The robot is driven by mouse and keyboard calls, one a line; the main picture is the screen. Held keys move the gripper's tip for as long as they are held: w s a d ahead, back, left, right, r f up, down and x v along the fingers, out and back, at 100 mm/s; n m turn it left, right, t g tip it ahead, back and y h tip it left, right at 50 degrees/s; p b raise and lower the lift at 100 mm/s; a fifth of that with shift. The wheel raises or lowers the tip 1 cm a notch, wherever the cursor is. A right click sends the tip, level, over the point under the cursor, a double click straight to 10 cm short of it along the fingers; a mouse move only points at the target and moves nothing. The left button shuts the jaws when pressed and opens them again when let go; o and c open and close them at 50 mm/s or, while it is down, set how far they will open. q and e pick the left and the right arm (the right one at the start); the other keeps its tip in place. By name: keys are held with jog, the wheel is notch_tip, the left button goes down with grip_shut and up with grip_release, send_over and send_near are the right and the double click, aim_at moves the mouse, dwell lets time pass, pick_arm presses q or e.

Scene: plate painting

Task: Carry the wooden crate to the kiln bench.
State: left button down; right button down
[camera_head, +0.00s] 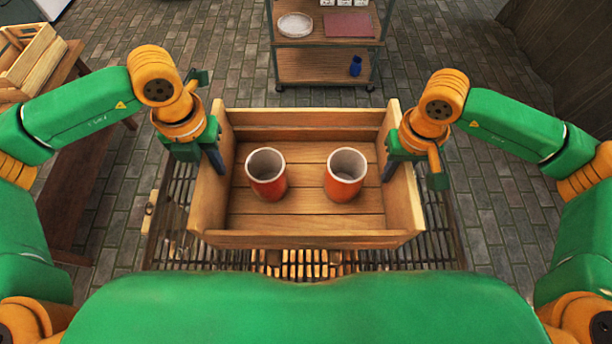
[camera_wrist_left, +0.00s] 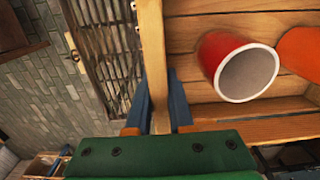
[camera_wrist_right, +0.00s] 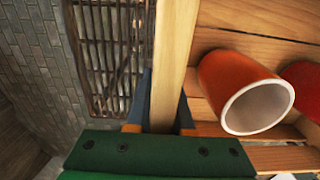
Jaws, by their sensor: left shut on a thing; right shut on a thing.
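The wooden crate (camera_head: 310,241) is in front of me, open at the top and looking level. A red cup (camera_head: 268,186) and an orange-red cup (camera_head: 343,187) stand upright inside it, apart from each other. My left gripper (camera_head: 215,160) is shut on the crate's left wall, which passes between its fingers in the left wrist view (camera_wrist_left: 159,125). My right gripper (camera_head: 388,168) is shut on the right wall, as the right wrist view (camera_wrist_right: 166,122) shows. Beneath the crate is a dark barred metal grate (camera_head: 440,235); I cannot tell whether they touch. I cannot tell which surface is the kiln bench.
A wheeled shelf rack (camera_head: 312,66) at the back holds a pale plate (camera_head: 295,25), a dark red board (camera_head: 348,25) and a blue vase (camera_head: 355,66). A wooden table (camera_head: 72,185) with another crate (camera_head: 32,60) stands at left. Brick floor (camera_head: 500,205) is open at right.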

pick_arm(q)
jog(key=shift+r, duration=0.1)
pick_arm(e)
jog(key=shift+w+r, duration=0.1)
dwell(0.3)
